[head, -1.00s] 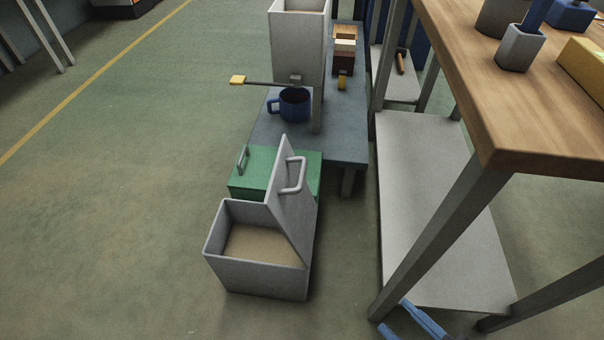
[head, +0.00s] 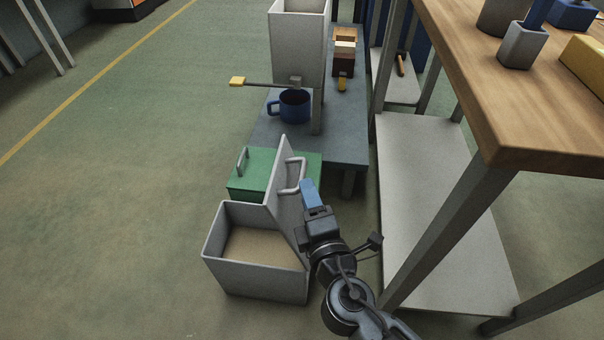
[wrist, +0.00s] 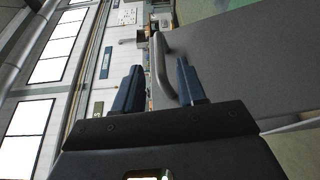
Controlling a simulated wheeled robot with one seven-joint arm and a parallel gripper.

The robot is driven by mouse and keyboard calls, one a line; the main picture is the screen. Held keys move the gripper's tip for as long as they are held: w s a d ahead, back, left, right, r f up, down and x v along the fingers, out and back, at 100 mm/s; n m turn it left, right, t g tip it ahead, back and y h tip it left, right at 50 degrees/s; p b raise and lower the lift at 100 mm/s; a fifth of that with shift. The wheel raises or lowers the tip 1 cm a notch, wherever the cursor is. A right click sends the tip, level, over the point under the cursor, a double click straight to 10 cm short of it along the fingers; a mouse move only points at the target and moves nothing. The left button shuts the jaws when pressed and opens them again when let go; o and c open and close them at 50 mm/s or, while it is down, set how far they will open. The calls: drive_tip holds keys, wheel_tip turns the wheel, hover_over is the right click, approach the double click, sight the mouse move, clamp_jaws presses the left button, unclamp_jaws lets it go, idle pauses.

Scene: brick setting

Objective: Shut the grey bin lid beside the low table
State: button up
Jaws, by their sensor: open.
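The grey bin (head: 256,277) stands on the floor in front of the low table (head: 347,143). Its lid (head: 284,205) is hinged at the right side and stands up, open. A bar handle (head: 294,177) is on the lid's right face. My gripper (head: 308,186) is to the right of the lid, close to the handle. In the wrist view my gripper (wrist: 160,88) is open, with the handle (wrist: 161,66) seen between the two blue fingers and the grey lid (wrist: 250,60) filling the right. I cannot tell whether the fingers touch the handle.
A green lidded bin (head: 250,172) stands just behind the grey one. A blue mug (head: 294,105) and a tall grey container with a lever (head: 298,40) are on the low table. A wooden workbench (head: 500,100) with a lower shelf (head: 440,220) stands at the right. The floor at left is clear.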

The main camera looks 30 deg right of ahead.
sight(302, 173)
drive_tip(key=x, duration=0.6)
drive_tip(key=shift+w, duration=0.25)
drive_tip(key=shift+c, duration=0.4)
clamp_jaws()
